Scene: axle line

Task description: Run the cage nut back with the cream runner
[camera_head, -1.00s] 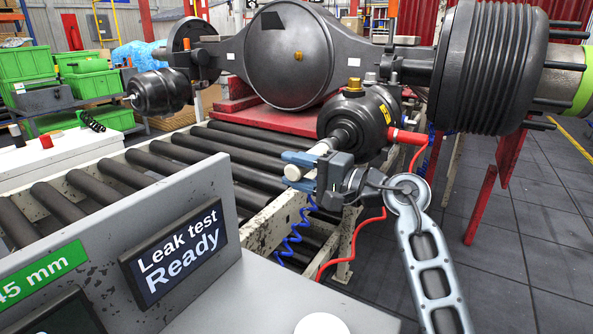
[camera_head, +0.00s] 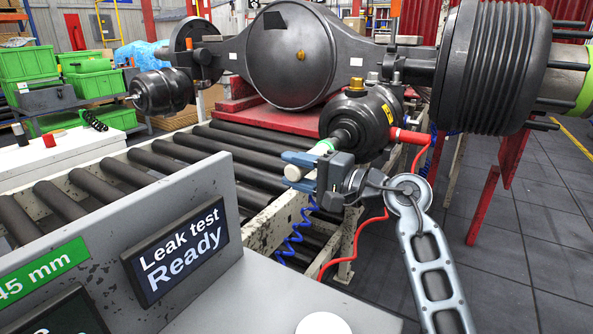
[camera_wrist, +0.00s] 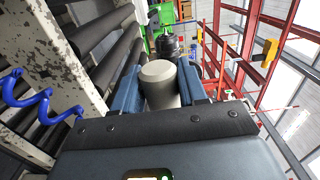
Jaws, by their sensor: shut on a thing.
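My gripper (camera_head: 306,170) is shut on the cream runner (camera_head: 293,173), with blue fingers on both sides of it. A lit green ring (camera_head: 323,147) shows at the runner's far end. There the runner lines up with the dark stem of the black chamber (camera_head: 359,119) and appears to meet it. The cage nut cannot be made out; the runner and fingers hide that spot.
The chamber hangs below the large axle housing (camera_head: 292,60), with a red hose fitting (camera_head: 408,136) on its right. A roller conveyor (camera_head: 185,150) runs behind. A grey console (camera_head: 190,225) reading "Leak test Ready" stands at front left. A blue coiled hose (camera_head: 292,238) hangs below my gripper.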

